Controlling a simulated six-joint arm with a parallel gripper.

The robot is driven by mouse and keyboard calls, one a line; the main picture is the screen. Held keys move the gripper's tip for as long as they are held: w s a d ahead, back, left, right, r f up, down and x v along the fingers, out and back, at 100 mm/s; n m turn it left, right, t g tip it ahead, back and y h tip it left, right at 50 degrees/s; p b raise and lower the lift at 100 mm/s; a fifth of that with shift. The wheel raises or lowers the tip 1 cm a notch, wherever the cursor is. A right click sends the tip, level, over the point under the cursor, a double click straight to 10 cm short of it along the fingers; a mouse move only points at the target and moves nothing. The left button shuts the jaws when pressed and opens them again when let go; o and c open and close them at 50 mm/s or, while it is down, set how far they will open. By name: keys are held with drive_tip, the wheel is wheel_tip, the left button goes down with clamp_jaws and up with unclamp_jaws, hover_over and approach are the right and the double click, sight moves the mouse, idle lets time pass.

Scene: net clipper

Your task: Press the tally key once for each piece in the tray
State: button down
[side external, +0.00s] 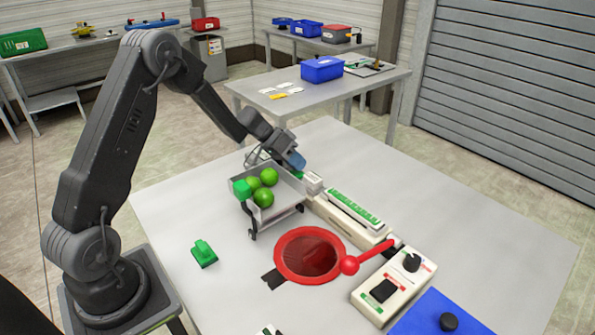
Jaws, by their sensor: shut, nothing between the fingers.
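A grey metal tray (285,205) on dark legs holds several green pieces. Round green ones (263,198) lie together, and a blocky green one (242,189) sits at the left end. My gripper (298,172) is shut and empty, low at the tray's far right end, above a small pale block (312,183). A bit of green shows under the fingertips; I cannot tell whether they touch it. A long cream unit (345,218) with a green-marked strip (355,208) runs right from there. I cannot tell which part is the tally key.
A cream control box (395,285) and a blue mat (445,315) are at right. A green clip-like piece (204,254) lies left. The table's right side is clear.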

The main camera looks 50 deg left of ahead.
drive_tip(key=shift+r, duration=0.9)
drive_tip(key=shift+r, duration=2.5)
idle(0.5)
wheel_tip(320, 180, up, 4)
drive_tip(key=shift+f, duration=0.1)
idle(0.4)
drive_tip(key=shift+f, duration=4.4)
